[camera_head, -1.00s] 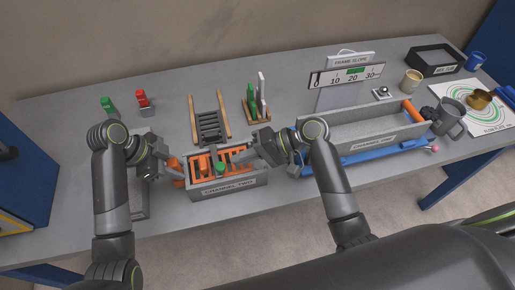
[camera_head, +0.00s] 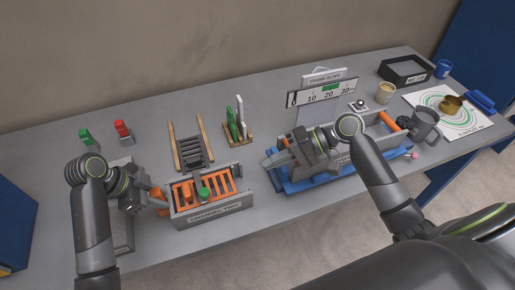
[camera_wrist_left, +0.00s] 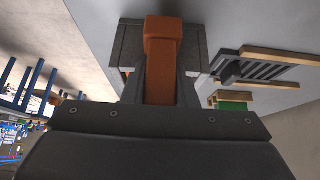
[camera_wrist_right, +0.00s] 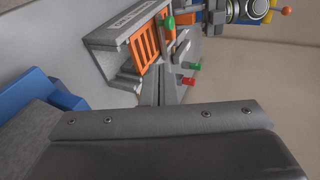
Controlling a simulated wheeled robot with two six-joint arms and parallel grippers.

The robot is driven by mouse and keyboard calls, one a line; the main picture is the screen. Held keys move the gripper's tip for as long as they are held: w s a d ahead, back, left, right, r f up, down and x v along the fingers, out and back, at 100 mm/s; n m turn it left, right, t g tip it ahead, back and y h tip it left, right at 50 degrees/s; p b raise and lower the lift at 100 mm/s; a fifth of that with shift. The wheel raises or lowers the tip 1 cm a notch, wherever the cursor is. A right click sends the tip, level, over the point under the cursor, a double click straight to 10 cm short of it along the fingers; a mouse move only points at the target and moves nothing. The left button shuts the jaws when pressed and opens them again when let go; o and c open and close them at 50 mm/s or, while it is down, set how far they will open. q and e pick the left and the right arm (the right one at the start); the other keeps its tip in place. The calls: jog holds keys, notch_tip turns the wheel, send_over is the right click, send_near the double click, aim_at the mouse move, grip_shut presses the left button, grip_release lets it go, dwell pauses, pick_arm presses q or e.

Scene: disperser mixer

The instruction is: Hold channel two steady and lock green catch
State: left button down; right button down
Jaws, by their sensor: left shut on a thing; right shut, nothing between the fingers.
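Channel two (camera_head: 232,209) is a grey open box on the table with an orange grate (camera_head: 183,191) inside. The green catch (camera_head: 204,193) is a round knob near its front wall; it also shows in the right wrist view (camera_wrist_right: 170,22). My left gripper (camera_head: 156,202) is shut on the orange handle (camera_head: 157,191) at the left end of channel two. In the left wrist view the handle (camera_wrist_left: 163,45) stands between both fingers. My right gripper (camera_head: 268,162) is shut and empty, right of channel two and apart from it, over the blue rail's left end.
The other grey channel (camera_head: 375,133) on a blue rail (camera_head: 295,186) lies under my right arm. A dark rack (camera_head: 193,153), a wooden block with green and white pegs (camera_head: 237,132), and red (camera_head: 122,130) and green (camera_head: 86,137) pieces stand behind channel two.

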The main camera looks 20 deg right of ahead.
pick_arm(q)
jog(key=shift+s+f, duration=0.1)
pick_arm(e)
jog(key=d+r, duration=0.5)
jog(key=r, duration=0.2)
jog(key=shift+s+d+r, duration=0.2)
jog(key=shift+s+r, duration=0.2)
jog(key=shift+s, duration=0.05)
dwell(0.3)
pick_arm(q)
jog(key=c, duration=1.5)
grip_release()
jog(key=shift+r, duration=0.2)
pick_arm(e)
jog(key=shift+r, duration=0.1)
pick_arm(q)
jog(key=shift+r+p, duration=0.55)
jog(key=shift+p, duration=0.3)
pick_arm(e)
jog(key=shift+r, duration=0.65)
pick_arm(q)
jog(key=shift+o, duration=0.3)
